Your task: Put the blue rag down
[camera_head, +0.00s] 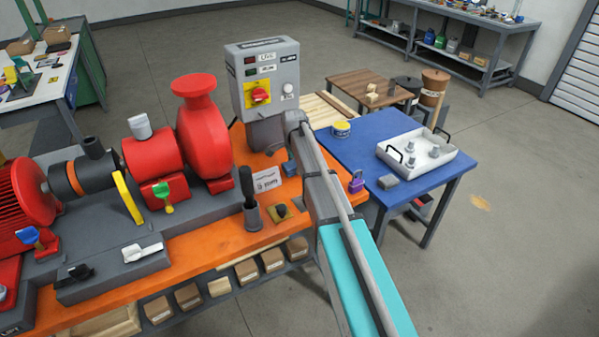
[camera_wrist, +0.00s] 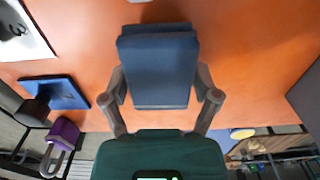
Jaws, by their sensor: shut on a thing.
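The blue rag (camera_wrist: 158,70) looks like a folded block in the wrist view. My gripper (camera_wrist: 160,92) is shut on it, with one finger at each side. The rag is over the orange skid top (camera_wrist: 260,60); I cannot tell whether it touches it. In the head view a small part of the blue rag (camera_head: 289,168) shows beside my arm, near the foot of the grey control box (camera_head: 266,75). My arm hides most of my gripper there.
A white sign card (camera_head: 268,181) and a black-handled tool in a grey holder (camera_head: 251,205) stand close by on the orange top. A purple padlock (camera_head: 356,183) is at the right.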

